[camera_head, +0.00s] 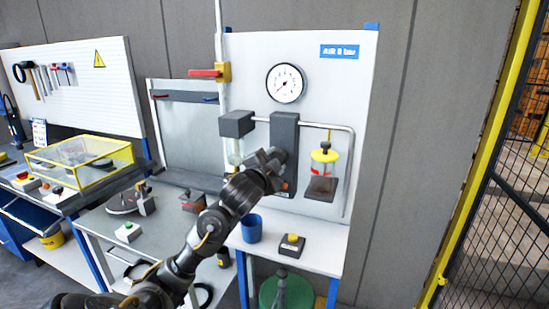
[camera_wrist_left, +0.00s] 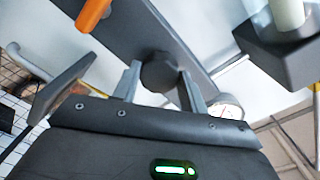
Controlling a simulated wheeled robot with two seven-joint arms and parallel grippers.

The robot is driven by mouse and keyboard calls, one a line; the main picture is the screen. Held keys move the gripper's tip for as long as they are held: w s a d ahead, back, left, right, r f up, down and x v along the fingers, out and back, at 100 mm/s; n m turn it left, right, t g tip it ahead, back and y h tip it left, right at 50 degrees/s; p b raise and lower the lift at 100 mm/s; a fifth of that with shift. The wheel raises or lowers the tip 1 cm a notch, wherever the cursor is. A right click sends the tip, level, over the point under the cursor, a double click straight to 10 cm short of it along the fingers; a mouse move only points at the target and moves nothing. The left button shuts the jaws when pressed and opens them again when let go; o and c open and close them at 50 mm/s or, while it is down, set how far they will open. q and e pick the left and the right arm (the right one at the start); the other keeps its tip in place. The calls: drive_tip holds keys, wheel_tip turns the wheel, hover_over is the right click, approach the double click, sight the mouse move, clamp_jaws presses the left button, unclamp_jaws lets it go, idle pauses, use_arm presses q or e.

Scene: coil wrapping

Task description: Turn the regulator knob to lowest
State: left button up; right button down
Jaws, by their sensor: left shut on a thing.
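The regulator is a tall dark grey block (camera_head: 285,128) on the white panel, below the round white gauge (camera_head: 285,83). The gauge also shows small in the left wrist view (camera_wrist_left: 226,107); its needle is too small to read surely. My left gripper (camera_head: 270,162) is up against the lower part of the regulator and hides the knob in the head view. In the left wrist view the dark faceted knob (camera_wrist_left: 160,72) sits between the two grey fingers of my left gripper (camera_wrist_left: 162,88), which is shut on it. My right gripper is not in view.
A pipe (camera_head: 349,165) and a yellow-capped bowl (camera_head: 325,156) are right of the regulator. A dark block (camera_head: 236,124) is left of it. A red-handled valve (camera_head: 222,72) is higher up. A blue cup (camera_head: 251,229) and a button box (camera_head: 291,246) stand below on the white shelf.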

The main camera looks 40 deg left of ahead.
use_arm(q)
drive_tip(key=shift+n+p, duration=1.9)
drive_tip(key=shift+n, duration=1)
drive_tip(key=o, duration=1)
drive_tip(key=shift+c, duration=0.2)
